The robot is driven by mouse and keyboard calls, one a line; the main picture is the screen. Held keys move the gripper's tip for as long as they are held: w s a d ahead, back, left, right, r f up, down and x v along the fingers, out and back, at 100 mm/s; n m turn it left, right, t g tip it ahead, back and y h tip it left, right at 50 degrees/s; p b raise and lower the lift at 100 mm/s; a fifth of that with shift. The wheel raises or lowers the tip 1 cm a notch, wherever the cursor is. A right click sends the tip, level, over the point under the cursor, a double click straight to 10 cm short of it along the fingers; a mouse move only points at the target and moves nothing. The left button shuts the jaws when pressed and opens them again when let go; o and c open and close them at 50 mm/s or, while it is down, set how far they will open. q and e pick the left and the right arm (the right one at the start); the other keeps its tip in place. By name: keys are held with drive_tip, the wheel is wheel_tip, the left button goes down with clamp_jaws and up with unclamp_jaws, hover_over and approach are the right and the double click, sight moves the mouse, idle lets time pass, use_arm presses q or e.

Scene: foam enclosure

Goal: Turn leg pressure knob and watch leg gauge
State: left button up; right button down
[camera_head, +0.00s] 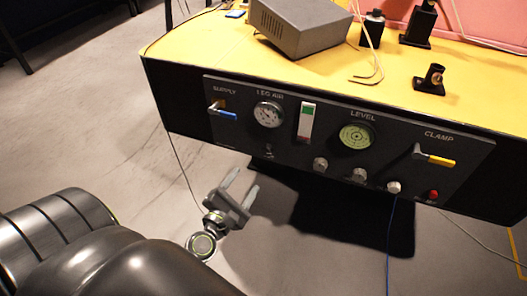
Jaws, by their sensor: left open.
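The leg gauge (268,114), a round white dial under the label "LEG AIR", sits on the left part of the black control panel (300,150). Its needle reading is too small to tell. A small metal control (268,152) sits just below it; I cannot read a label that marks it as the leg pressure knob. My left gripper (243,181) is open and empty, in front of and below the panel's lower left part, apart from the controls. Its fingers point up towards the panel. My right gripper is not in view.
The panel also has a blue supply lever (222,112), a green level dial (356,135), several silver knobs (320,164), a yellow clamp lever (436,157) and a red button (433,195). A grey box (300,27) stands on the yellow table (205,50). Thin cables hang below the panel.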

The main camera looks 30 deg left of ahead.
use_arm(q)
drive_tip(key=p, duration=0.2)
approach(265, 153)
drive_tip(key=w, duration=0.3)
drive_tip(key=w+a, duration=0.1)
drive_tip(key=w, duration=0.5)
drive_tip(key=shift+a+p, duration=0.15)
drive_tip(key=shift+p, duration=0.15)
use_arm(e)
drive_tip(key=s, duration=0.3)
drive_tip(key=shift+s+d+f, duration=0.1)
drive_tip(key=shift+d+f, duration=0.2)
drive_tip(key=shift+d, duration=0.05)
use_arm(q)
drive_tip(key=shift+c, duration=0.3)
drive_tip(key=c, duration=0.9)
